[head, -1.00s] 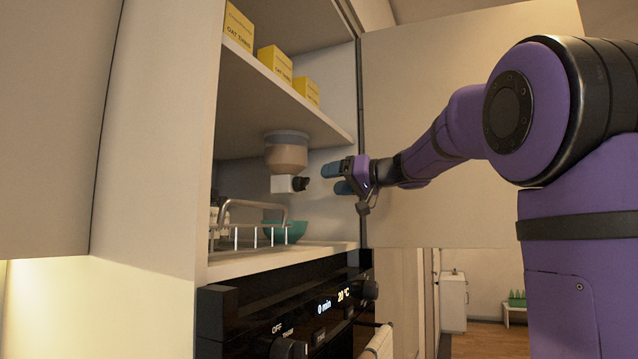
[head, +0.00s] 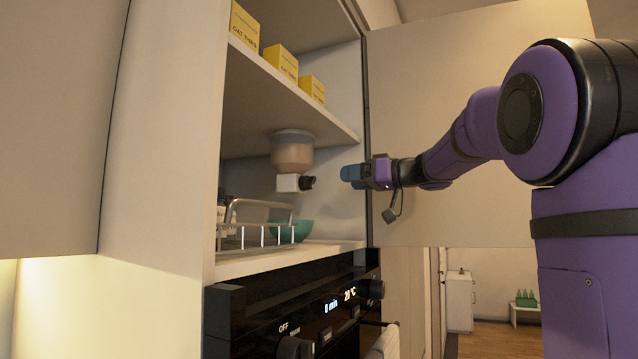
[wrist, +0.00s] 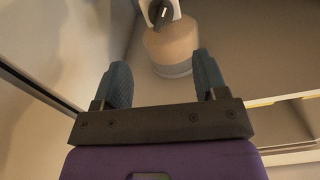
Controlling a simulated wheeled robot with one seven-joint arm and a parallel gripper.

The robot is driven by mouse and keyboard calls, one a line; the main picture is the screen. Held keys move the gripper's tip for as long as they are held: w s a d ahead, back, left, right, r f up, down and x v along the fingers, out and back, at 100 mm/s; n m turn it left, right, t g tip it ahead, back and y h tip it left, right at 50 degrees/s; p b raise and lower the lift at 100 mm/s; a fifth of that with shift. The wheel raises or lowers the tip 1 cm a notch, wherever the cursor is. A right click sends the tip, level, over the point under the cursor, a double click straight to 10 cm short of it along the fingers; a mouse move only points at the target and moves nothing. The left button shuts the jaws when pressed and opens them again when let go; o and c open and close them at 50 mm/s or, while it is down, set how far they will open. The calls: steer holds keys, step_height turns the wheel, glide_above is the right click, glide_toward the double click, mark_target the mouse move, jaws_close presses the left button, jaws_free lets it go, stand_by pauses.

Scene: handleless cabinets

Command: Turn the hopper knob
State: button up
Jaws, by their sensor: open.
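The hopper (head: 291,152) hangs under the upper shelf inside the open cabinet, a beige container with a white block below it. Its black knob (head: 308,182) sticks out of the right side of the white block. In the wrist view the knob (wrist: 161,13) shows at the top, beyond and between the fingertips, with the hopper body (wrist: 172,48) below it. My gripper (head: 347,173) is to the right of the knob, a short gap away, with its blue fingers pointing at it. In the wrist view my gripper (wrist: 163,72) is open, with nothing between the fingers.
Several yellow boxes (head: 281,62) stand on the upper shelf. A wire rack (head: 262,236) and a teal bowl (head: 291,230) stand on the lower shelf below the hopper. A black oven panel (head: 300,316) is underneath. The open cabinet door (head: 455,75) is behind my arm.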

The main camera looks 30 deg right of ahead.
mark_target(314, 182)
steer(key=w+a+n, duration=0.2)
steer(key=w, duration=0.1)
steer(key=w+a+n, duration=0.2)
steer(key=w, duration=0.1)
steer(key=w+a+n+y, duration=0.1)
steer(key=w+a+n, duration=0.1)
steer(key=w, duration=0.1)
steer(key=shift+w+a+f+g, duration=0.1)
steer(key=shift+w+f+g, duration=0.1)
steer(key=shift+g, duration=0.1)
stand_by(0.3)
steer(key=shift+c, duration=0.2)
steer(key=shift+r, duration=0.1)
steer(key=c, duration=0.8)
